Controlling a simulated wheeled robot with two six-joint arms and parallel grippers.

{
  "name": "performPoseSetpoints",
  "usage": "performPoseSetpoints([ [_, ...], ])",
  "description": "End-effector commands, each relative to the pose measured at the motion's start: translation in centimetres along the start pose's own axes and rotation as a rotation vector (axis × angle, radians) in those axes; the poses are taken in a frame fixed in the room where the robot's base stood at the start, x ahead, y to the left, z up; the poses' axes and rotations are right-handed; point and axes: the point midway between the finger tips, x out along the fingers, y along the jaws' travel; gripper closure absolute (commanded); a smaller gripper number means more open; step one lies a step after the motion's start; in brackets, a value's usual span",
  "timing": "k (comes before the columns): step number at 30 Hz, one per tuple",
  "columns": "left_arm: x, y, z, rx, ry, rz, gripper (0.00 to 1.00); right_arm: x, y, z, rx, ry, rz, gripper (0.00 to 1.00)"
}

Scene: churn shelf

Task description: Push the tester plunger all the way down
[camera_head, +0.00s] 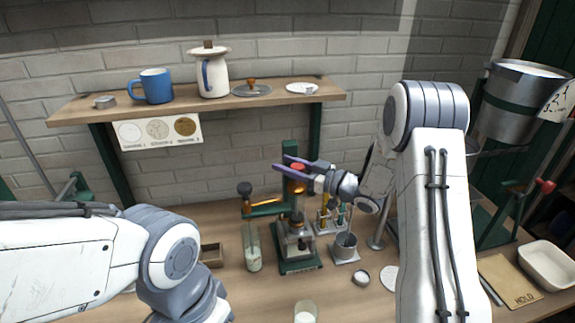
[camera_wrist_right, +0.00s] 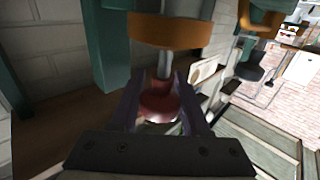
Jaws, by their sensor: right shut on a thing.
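The tester (camera_head: 300,264) stands on the table with a green base and a green column (camera_head: 290,150). Its plunger has a red knob (camera_head: 297,167), which also shows in the right wrist view (camera_wrist_right: 160,106). My right gripper (camera_head: 300,171) is shut on the knob, with a dark finger on either side of it (camera_wrist_right: 160,110). In the wrist view a short grey rod joins the knob to the tester's brass collar (camera_wrist_right: 172,31), with a gap between knob and collar. The fingers partly hide the knob in the head view. My left gripper is out of the head view.
A shelf (camera_head: 330,94) behind holds a blue mug (camera_head: 152,86) and a white pitcher (camera_head: 207,72). A glass cylinder (camera_head: 252,248) stands left of the tester, and a small metal cup (camera_head: 345,246) stands right. A glass (camera_head: 305,312) stands at the front.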

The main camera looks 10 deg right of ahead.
Motion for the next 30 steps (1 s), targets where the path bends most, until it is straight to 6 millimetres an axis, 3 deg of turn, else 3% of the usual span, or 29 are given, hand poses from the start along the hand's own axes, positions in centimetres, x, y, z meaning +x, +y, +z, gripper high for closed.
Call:
performPoseSetpoints([
  [6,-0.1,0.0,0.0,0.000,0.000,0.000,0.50,-0.1,-0.1,0.7,0.010,-0.017,0.002,1.00],
  [7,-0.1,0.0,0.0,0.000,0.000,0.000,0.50,-0.1,-0.1,0.7,0.010,-0.018,0.003,0.50],
  [9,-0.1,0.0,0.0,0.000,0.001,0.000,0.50,-0.1,-0.1,0.6,0.010,-0.016,0.002,0.24],
  [20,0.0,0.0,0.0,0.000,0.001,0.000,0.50,-0.3,0.0,0.4,0.006,-0.011,0.002,0.24],
  [23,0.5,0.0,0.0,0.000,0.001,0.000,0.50,-1.4,0.1,0.5,0.005,-0.011,0.004,0.24],
  [30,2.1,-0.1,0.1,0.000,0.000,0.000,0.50,-6.1,0.1,0.6,0.006,-0.011,0.008,0.24],
])
